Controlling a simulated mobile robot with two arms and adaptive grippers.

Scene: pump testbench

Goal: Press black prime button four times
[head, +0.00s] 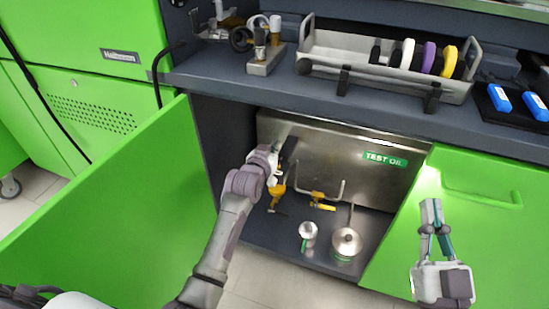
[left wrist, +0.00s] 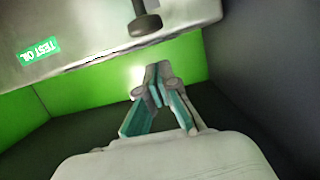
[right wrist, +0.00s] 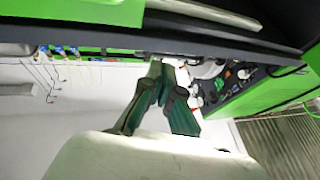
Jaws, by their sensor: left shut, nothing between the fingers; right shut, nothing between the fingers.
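A black round-ended knob (left wrist: 145,24), which looks like the prime button, sits on a short stem by the steel test oil tank (left wrist: 90,25) in the left wrist view. My left gripper (left wrist: 158,72) is shut and empty, with its fingertips just below the knob in that picture. A gap shows between them. In the head view the left arm reaches into the open cabinet, and its fingertips are hard to make out beside a dark part on the tank front. My right gripper (head: 431,204) is shut and empty in front of the right green door; it also shows in the right wrist view (right wrist: 166,66).
The tank (head: 330,140) has yellow-handled valves (head: 322,206) on its front. A small can (head: 308,230) and a lidded metal pot (head: 346,243) stand on the cabinet floor. The open green door (head: 120,210) is left of my left arm. A tray (head: 350,75) sits on the worktop.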

